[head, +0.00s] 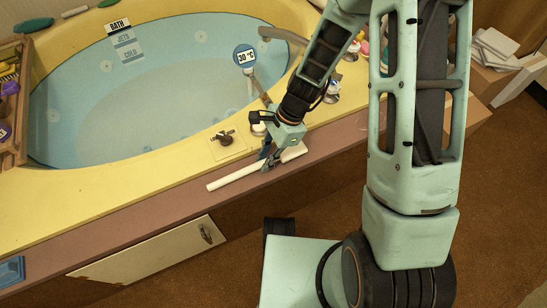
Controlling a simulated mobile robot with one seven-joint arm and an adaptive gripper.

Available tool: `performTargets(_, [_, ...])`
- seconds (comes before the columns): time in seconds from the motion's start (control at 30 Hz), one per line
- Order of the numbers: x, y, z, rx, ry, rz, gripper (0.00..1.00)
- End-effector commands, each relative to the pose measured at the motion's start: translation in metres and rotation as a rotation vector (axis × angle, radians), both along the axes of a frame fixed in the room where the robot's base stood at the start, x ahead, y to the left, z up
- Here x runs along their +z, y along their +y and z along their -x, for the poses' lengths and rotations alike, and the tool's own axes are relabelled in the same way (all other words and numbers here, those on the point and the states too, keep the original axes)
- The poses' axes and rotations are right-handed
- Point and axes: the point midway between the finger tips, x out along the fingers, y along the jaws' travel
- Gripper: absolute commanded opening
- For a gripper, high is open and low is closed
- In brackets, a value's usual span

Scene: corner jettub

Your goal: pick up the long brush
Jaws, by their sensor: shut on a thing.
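The long brush (232,178) is a white, stick-like thing at the front rim of the tub. It runs from lower left to a wider end at upper right. My gripper (268,166) reaches down over it and is shut on it towards its right part. The gripper hides a piece of the brush there. I cannot tell whether the brush touches the pinkish ledge (185,205) or is slightly above it.
The yellow-rimmed corner tub (80,210) holds blue water (160,100). A wooden crate (24,110) is at left. White boxes (495,48) lie at upper right.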

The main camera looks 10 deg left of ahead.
Motion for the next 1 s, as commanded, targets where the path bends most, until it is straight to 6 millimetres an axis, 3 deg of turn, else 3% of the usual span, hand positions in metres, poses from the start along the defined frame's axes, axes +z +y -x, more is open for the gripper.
performTargets(0.27, [0.004,0.000,0.000,0.001,-0.001,-0.001,0.00])
performTargets(0.53, [0.036,0.000,0.000,0.001,-0.001,-0.002,0.00])
performTargets(0.8, [0.098,-0.040,0.030,-0.004,-0.002,0.000,0.00])
performTargets(1.0, [0.116,-0.078,0.062,-0.005,0.001,0.000,0.00])
